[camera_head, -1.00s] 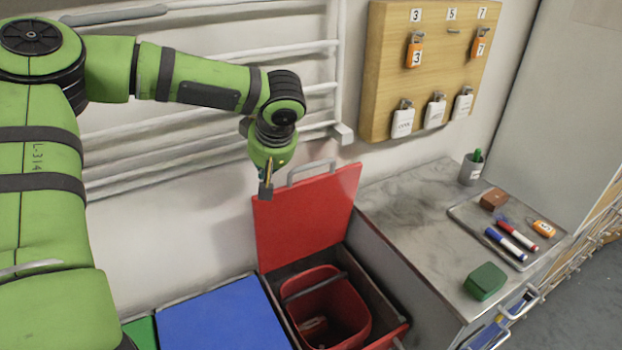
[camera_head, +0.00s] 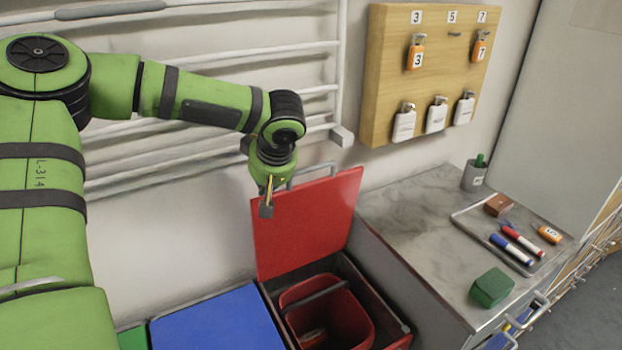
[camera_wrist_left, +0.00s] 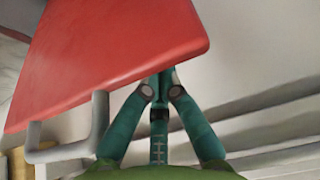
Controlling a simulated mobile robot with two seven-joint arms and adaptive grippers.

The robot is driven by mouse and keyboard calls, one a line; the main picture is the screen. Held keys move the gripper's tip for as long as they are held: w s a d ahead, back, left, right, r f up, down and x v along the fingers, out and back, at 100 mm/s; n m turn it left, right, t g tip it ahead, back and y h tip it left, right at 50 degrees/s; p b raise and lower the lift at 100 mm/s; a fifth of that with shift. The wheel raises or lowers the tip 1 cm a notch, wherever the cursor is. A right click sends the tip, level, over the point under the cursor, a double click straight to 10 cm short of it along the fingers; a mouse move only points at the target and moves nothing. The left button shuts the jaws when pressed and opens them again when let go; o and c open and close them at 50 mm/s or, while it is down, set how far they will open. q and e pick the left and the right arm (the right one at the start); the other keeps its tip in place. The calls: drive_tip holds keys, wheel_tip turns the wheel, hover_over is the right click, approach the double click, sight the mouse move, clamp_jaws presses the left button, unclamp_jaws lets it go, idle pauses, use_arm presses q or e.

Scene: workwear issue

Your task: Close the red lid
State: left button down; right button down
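The red lid (camera_head: 308,222) stands open, raised and leaning towards the wall, with a grey handle (camera_head: 318,172) at its top edge. Below it is an open compartment with a red bucket (camera_head: 350,312) inside. My left gripper (camera_head: 267,208) is at the lid's upper left corner, pointing down and overlapping it in the head view. In the left wrist view the fingers (camera_wrist_left: 163,82) come together at the tips by the edge of the red lid (camera_wrist_left: 110,50); the handle (camera_wrist_left: 95,125) is to their left. Contact with the lid is unclear. My right gripper is not in view.
A blue lid (camera_head: 215,322) lies shut left of the open compartment. The grey counter (camera_head: 420,215) to the right carries a marker tray, a green block (camera_head: 491,287) and a pen cup. A wall rack (camera_head: 215,80) and wooden key board (camera_head: 385,75) are behind.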

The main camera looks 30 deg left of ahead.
use_arm(q)
drive_tip(key=shift+s+d+b, duration=1.3)
drive_tip(key=shift+s+d, duration=0.15)
drive_tip(key=shift+d, duration=1.45)
wheel_tip(320, 180, up, 10)
drive_tip(key=p, duration=0.7)
drive_tip(key=shift+f+p, duration=0.2)
drive_tip(key=shift+p, duration=0.1)
drive_tip(key=shift+a, duration=0.1)
